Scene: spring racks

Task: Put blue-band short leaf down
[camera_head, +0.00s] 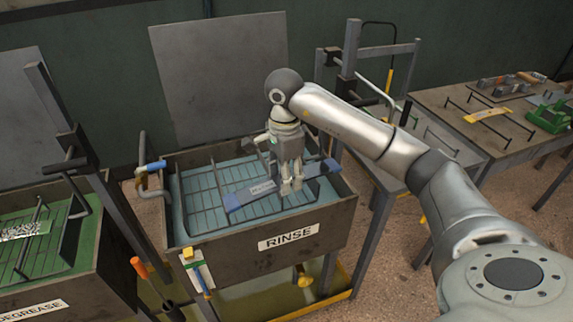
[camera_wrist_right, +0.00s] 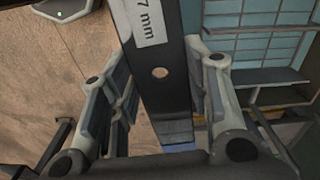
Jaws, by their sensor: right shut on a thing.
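The blue-band short leaf (camera_head: 241,198) is a dark grey bar with blue ends and a white label. It lies slantwise over the wire rack in the RINSE tank (camera_head: 216,253); I cannot tell whether it touches the rack. My right gripper (camera_head: 291,188) points down and is shut on the leaf near its middle. In the right wrist view the leaf (camera_wrist_right: 160,55) runs between the fingers (camera_wrist_right: 165,85), showing a hole and part of a label ending in "7 mm". My left gripper is not in view.
The DEGREASE tank (camera_head: 75,291) at left holds a speckled leaf (camera_head: 24,230). Upright posts stand beside the tanks. At right, a table has a yellow leaf (camera_head: 487,115) on a stand and a green tool (camera_head: 549,116). A lower bench (camera_head: 425,150) has bare rods.

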